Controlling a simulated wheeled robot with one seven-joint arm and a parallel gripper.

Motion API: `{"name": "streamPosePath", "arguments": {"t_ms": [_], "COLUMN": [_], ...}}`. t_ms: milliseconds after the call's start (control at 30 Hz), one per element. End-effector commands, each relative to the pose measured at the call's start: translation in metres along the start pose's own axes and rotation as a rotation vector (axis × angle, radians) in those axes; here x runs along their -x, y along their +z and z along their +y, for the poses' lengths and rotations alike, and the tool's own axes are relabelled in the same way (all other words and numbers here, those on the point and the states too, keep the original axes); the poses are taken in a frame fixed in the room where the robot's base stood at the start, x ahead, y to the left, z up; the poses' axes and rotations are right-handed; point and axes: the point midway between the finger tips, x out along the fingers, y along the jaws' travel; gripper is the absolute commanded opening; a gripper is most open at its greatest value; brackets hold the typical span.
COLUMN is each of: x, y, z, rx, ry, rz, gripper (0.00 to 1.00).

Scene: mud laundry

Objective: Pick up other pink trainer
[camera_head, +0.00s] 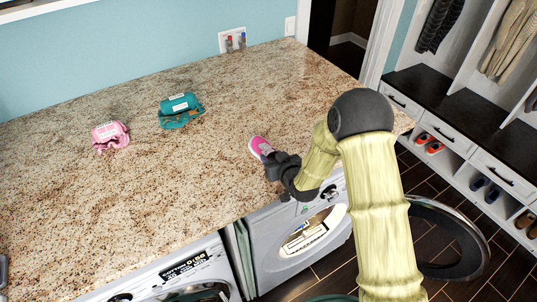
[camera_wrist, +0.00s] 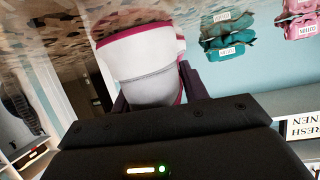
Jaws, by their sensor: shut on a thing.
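A pink trainer (camera_head: 260,147) with a white edge is at the front part of the granite counter in the head view, at the tip of my gripper (camera_head: 276,167). In the wrist view the trainer's white and pink end (camera_wrist: 142,65) fills the space between my gripper's fingers (camera_wrist: 150,92). My gripper is shut on it. The trainer is close to the counter surface; I cannot tell whether it touches it. The gripper hides part of the trainer.
A pink bundle (camera_head: 110,135) and a teal bundle (camera_head: 180,110) lie on the granite counter (camera_head: 130,200). Below the front edge, a washer door (camera_head: 450,238) stands open. Shoes (camera_head: 430,142) sit in cubbies at the right. The counter's middle is clear.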

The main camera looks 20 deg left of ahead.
Motion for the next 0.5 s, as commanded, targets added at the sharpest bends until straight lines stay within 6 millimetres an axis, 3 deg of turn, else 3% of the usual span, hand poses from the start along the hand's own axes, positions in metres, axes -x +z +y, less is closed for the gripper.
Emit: {"name": "streamPosePath", "arguments": {"t_ms": [267, 500], "x": [0.002, 0.012], "y": [-0.007, -0.032], "z": [0.0, -0.002], "rx": [0.0, 0.002], "ry": [0.0, 0.001], "rz": [0.003, 0.006], "gripper": [0.19, 0.19]}}
